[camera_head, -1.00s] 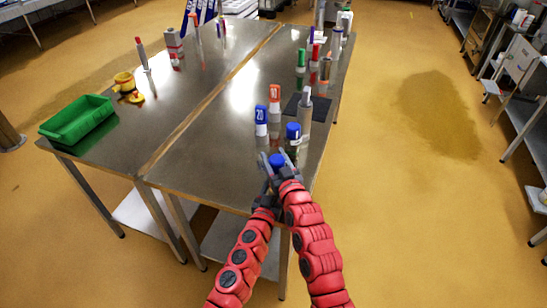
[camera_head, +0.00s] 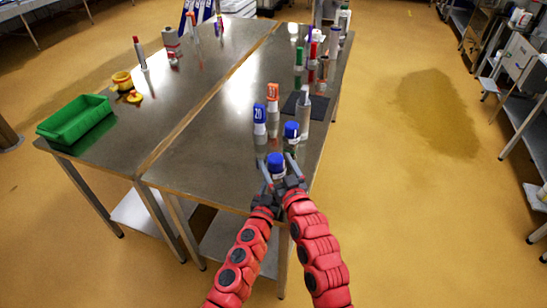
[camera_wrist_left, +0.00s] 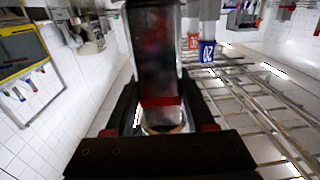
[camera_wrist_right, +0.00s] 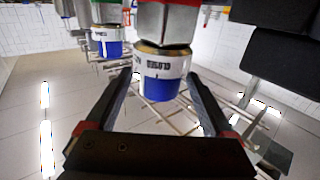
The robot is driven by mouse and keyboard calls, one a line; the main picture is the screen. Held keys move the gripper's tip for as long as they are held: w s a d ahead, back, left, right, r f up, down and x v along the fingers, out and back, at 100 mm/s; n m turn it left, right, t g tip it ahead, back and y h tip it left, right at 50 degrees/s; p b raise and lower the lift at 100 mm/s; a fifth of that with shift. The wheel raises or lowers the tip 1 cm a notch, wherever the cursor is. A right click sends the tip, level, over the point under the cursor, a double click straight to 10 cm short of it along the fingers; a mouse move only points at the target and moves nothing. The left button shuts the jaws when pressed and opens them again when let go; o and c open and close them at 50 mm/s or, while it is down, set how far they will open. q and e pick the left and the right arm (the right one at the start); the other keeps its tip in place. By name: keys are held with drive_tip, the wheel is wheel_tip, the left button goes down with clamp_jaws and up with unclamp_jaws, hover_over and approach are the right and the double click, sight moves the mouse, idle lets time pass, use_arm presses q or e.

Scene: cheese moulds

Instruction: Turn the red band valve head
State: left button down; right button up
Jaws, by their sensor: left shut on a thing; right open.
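The valve with a blue head (camera_head: 276,160) and white label is held upright at the table's near edge. In the right wrist view, the blue head (camera_wrist_right: 160,85) hangs below a steel body with a red strip at the top edge. My left gripper (camera_head: 265,199) is shut on the valve's body; in the left wrist view, the body (camera_wrist_left: 155,50) with its red band sits between the jaws. My right gripper (camera_wrist_right: 160,78) is open, one finger on each side of the blue head, with visible gaps. The exact height of its fingertips against the head is hard to tell.
Close behind stand another blue-capped valve (camera_head: 291,131), a blue "20" bottle (camera_head: 259,115) and an orange-capped bottle (camera_head: 273,92). A green tray (camera_head: 75,120) is at far left.

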drive_tip(key=v, duration=0.8)
drive_tip(key=shift+s, duration=0.25)
drive_tip(key=shift+d, duration=0.1)
use_arm(q)
drive_tip(key=shift+c, duration=0.8)
unclamp_jaws()
